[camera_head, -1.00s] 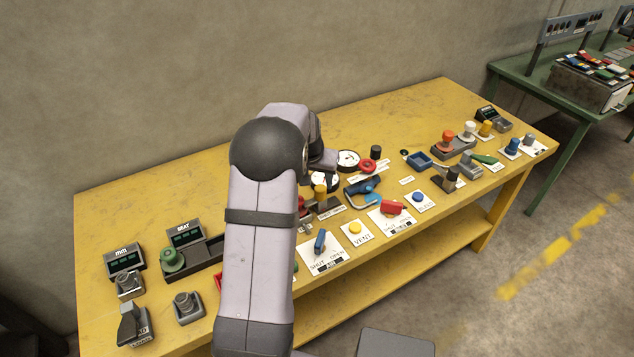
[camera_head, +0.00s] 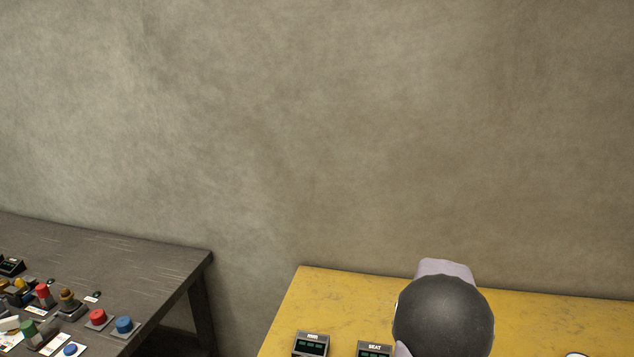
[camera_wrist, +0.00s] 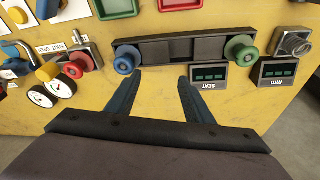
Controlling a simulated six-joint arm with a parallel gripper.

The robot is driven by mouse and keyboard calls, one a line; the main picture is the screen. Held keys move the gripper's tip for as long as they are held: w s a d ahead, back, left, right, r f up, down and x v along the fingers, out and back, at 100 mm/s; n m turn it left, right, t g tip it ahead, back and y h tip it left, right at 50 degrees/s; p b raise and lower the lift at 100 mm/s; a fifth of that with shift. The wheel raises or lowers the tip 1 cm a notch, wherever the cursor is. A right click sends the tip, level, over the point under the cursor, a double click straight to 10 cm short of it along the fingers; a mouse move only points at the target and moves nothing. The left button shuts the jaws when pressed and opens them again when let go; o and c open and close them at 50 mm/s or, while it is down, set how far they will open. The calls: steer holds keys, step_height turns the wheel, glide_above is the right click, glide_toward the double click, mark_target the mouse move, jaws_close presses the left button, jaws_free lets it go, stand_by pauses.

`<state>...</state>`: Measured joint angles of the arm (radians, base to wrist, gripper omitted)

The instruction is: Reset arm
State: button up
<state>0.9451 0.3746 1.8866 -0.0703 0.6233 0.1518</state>
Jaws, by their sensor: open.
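My gripper (camera_wrist: 158,84) shows in the wrist view with its two dark blue fingers apart and nothing between them but yellow tabletop. The fingers point at the near side of a long dark holder (camera_wrist: 185,48). A green flanged spool (camera_wrist: 241,50) sits at the holder's right end, and a blue flanged piece (camera_wrist: 127,58) at its left end. My arm's rounded dark joint (camera_head: 443,318) shows at the bottom of the head view; the gripper itself is out of that view.
The SEAT display (camera_wrist: 210,78) and the mm display (camera_wrist: 276,72) stand right of the fingers. A red knob (camera_wrist: 75,68) and white gauges (camera_wrist: 42,96) are at left. Red (camera_wrist: 180,3) and green (camera_wrist: 118,7) trays lie beyond. A dark table (camera_head: 150,265) with controls stands at the head view's left.

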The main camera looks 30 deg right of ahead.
steer(key=w+a+n+y, duration=0.1)
steer(key=w+a+n, duration=0.15)
steer(key=a, duration=0.95)
steer(key=w+a+n+y, duration=0.15)
steer(key=a+n, duration=0.25)
steer(key=a, duration=0.7)
steer(key=s+a+f+n+g, duration=0.1)
steer(key=s+a+n, duration=0.4)
steer(key=a, duration=1)
steer(key=s, duration=0.3)
steer(key=shift+s, duration=0.15)
